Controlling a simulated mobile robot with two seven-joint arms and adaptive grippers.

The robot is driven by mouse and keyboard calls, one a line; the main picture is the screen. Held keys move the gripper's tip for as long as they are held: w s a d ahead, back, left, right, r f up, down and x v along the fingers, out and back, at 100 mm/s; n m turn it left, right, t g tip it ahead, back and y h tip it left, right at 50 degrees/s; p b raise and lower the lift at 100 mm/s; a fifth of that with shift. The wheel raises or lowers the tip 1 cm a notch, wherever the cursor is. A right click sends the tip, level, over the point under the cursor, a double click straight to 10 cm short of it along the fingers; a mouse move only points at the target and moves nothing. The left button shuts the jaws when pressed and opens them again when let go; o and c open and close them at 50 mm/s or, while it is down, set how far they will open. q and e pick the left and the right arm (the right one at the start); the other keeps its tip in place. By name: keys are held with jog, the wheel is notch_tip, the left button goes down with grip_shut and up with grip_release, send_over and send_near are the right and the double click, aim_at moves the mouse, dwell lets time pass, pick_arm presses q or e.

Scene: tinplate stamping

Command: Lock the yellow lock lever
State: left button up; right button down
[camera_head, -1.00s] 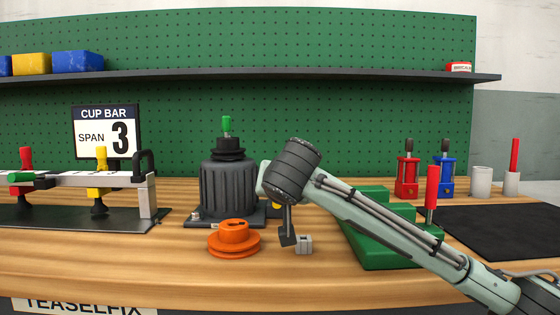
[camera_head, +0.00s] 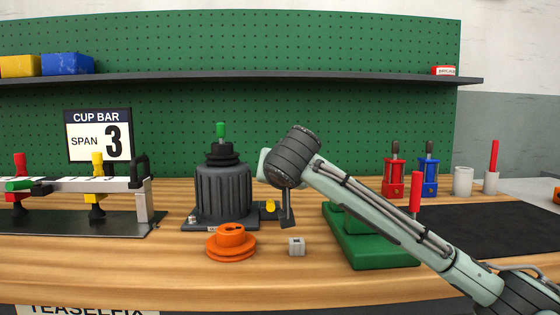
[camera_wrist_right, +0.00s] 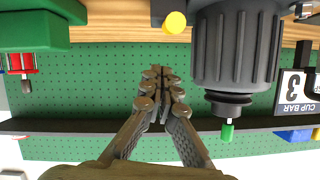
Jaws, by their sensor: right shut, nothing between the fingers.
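A yellow knob (camera_head: 270,206), which looks like the lock lever, sits low on the base at the right side of a black ribbed machine (camera_head: 223,190). In the right wrist view the knob (camera_wrist_right: 176,22) shows as a yellow disc near the top edge, beside the ribbed body (camera_wrist_right: 237,45). My right gripper (camera_head: 288,222) is just right of the knob in the head view, mostly behind my wrist. In the wrist view its fingers (camera_wrist_right: 160,76) are together and empty, apart from the knob in the picture. My left gripper is not in view.
An orange pulley (camera_head: 231,243) and a small grey block (camera_head: 297,247) lie in front. A green stepped block (camera_head: 370,250) with a red handle stands right. A clamp bar (camera_head: 70,184) with red and yellow clamps is left. Red and blue toggle clamps (camera_head: 393,178) stand behind.

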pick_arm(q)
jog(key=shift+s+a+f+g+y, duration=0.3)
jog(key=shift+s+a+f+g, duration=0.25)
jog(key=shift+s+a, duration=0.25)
pick_arm(e)
jog(key=v, duration=1)
jog(key=shift+r, duration=0.4)
jog(key=shift+w, duration=0.1)
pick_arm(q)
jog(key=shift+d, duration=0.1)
